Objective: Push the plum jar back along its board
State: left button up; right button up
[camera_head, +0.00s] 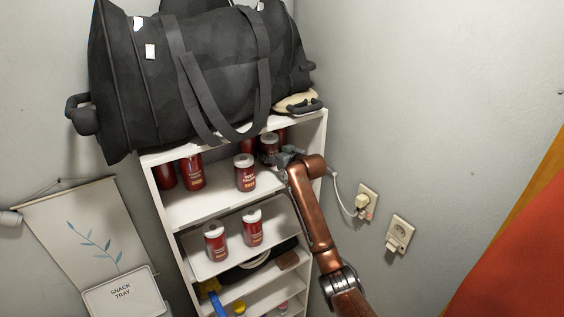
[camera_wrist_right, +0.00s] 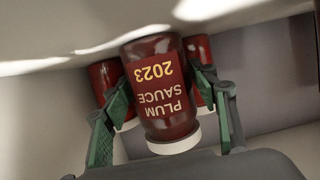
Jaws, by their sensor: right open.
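The plum jar (camera_wrist_right: 160,90), dark red with a pale lid and a label reading "PLUM SAUCE 2023", fills the middle of the right wrist view, upside down there. In the head view it appears to be the jar (camera_head: 269,144) on the right of the top board (camera_head: 212,206), beside my gripper. My right gripper (camera_head: 284,157) is open, its two green-padded fingers on either side of the jar in the right wrist view. I cannot tell whether they touch it. My left gripper is out of view.
Another jar (camera_head: 245,173) stands left of my gripper, near the front. More red jars (camera_head: 192,172) stand behind on the same board. A black duffel bag (camera_head: 190,75) lies on the unit's top. The shelf's right side panel (camera_head: 318,135) is close to my arm.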

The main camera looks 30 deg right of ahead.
jog(key=shift+o, duration=0.6)
jog(key=o, duration=0.5)
